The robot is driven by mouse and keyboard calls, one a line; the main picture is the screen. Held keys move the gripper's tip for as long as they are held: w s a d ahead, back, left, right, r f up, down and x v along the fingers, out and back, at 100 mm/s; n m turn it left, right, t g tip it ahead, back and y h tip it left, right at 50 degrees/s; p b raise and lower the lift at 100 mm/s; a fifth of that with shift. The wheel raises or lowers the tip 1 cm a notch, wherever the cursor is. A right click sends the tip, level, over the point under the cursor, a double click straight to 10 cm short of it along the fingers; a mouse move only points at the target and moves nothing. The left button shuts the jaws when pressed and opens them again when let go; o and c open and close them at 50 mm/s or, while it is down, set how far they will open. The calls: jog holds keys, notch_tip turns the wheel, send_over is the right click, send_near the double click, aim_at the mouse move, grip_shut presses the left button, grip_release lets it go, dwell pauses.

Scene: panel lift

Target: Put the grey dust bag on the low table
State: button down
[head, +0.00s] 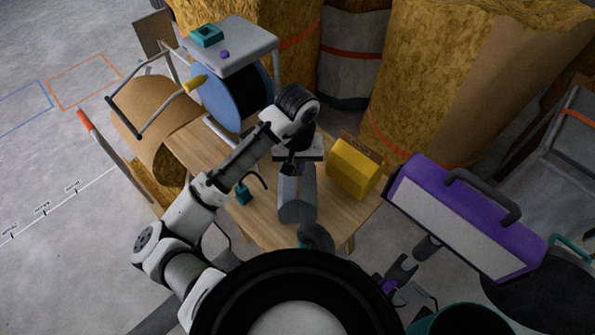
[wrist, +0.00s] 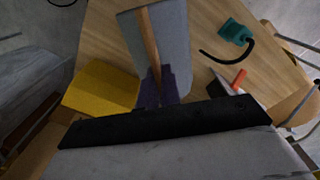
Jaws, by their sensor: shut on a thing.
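The grey dust bag (head: 297,200) is in my gripper (head: 290,170), over the middle of the low wooden table (head: 262,222). In the wrist view the bag (wrist: 180,45) shows as a grey slab with a wooden strip (wrist: 149,40) along it, and the purple fingers of my gripper (wrist: 158,90) are shut at its near end. The bag hangs from the fingers towards the front of the table. I cannot tell whether its underside touches the tabletop.
A yellow box (head: 352,168) stands on the table right of the bag. A teal item with a black cord (head: 243,195) lies to the left. A purple panel (head: 465,215) is at the right, and large straw-coloured rolls (head: 450,70) stand behind. Bare tabletop shows at the front left.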

jog(key=shift+f, duration=1.3)
jog(key=c, duration=1.6)
grip_release()
jog(key=shift+r, duration=0.1)
notch_tip(320, 180, up, 12)
jog(key=shift+r, duration=0.1)
